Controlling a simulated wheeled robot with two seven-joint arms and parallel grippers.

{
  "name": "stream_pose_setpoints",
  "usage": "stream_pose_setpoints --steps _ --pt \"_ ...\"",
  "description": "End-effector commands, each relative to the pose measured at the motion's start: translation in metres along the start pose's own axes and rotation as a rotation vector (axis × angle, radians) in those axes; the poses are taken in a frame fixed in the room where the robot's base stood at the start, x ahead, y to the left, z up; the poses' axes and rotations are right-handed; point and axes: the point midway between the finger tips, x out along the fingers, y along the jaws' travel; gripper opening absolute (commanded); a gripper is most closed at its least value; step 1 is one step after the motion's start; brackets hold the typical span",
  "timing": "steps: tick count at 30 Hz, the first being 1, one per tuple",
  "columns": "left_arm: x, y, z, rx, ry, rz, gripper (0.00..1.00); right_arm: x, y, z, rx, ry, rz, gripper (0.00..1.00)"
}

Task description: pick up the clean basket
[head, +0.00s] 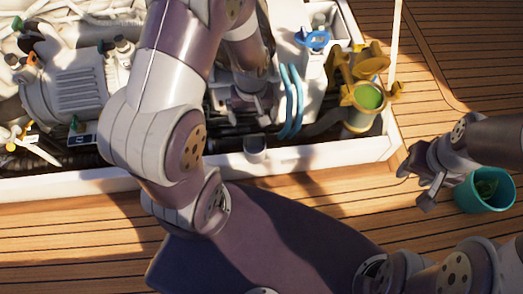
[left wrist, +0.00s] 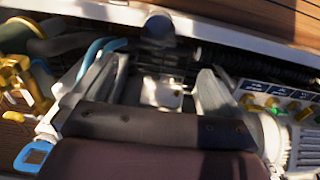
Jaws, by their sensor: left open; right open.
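I cannot clearly make out a clean basket. A small grey, cup-like cylinder (head: 254,150) stands by the hatch's near wall, below my left gripper; whether it is the basket I cannot tell. My left gripper (head: 250,108) reaches down into the hatch, fingers apart. In the left wrist view (left wrist: 160,82) its open fingers have a pale metal piece between or beyond them; contact is unclear. A dark cylinder (left wrist: 157,30) stands farther off by the wall. My right gripper (head: 414,187) is open and empty over the deck, left of a teal bucket (head: 485,204) holding something dark green.
An open strainer housing (head: 360,118) with a yellow top and green inside stands at the hatch's right end. Blue hoses (head: 291,100) run beside my left gripper. The engine (head: 65,95) fills the left.

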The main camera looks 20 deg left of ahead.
Motion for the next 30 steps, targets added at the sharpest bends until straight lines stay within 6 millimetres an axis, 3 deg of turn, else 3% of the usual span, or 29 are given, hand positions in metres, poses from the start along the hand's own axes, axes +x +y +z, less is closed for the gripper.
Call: stream_pose_setpoints --steps 1,4,10,15,18,23,24,25,30 --pt "0.018 0.000 0.001 0.001 -0.002 -0.001 1.00 0.014 0.000 0.002 0.000 0.000 0.000 0.43" --pt "0.043 0.000 0.000 0.002 -0.001 -0.001 1.00 0.032 0.000 0.004 0.000 0.000 0.000 0.43" --pt "0.068 0.001 0.000 0.004 0.000 0.000 1.00 0.050 0.000 0.006 0.000 0.000 0.000 0.43" --pt "0.101 0.003 -0.002 0.005 -0.001 0.000 1.00 0.083 0.000 0.010 0.000 0.000 0.000 0.43" --pt "0.110 0.003 -0.002 0.004 0.000 0.000 1.00 0.089 0.000 0.011 0.000 0.000 0.000 0.43" --pt "0.106 0.003 -0.002 0.005 0.001 0.000 1.00 0.085 0.000 0.010 0.000 0.000 0.000 0.43" --pt "0.106 0.003 -0.002 0.005 0.001 0.000 0.96 0.085 0.000 0.010 0.000 0.000 0.000 0.43" --pt "0.106 0.003 -0.002 0.005 0.000 0.000 0.87 0.085 0.000 0.010 0.000 0.000 0.000 0.43" --pt "0.106 0.003 -0.002 0.005 0.000 0.000 0.31 0.085 0.000 0.010 0.000 0.000 0.000 0.43"
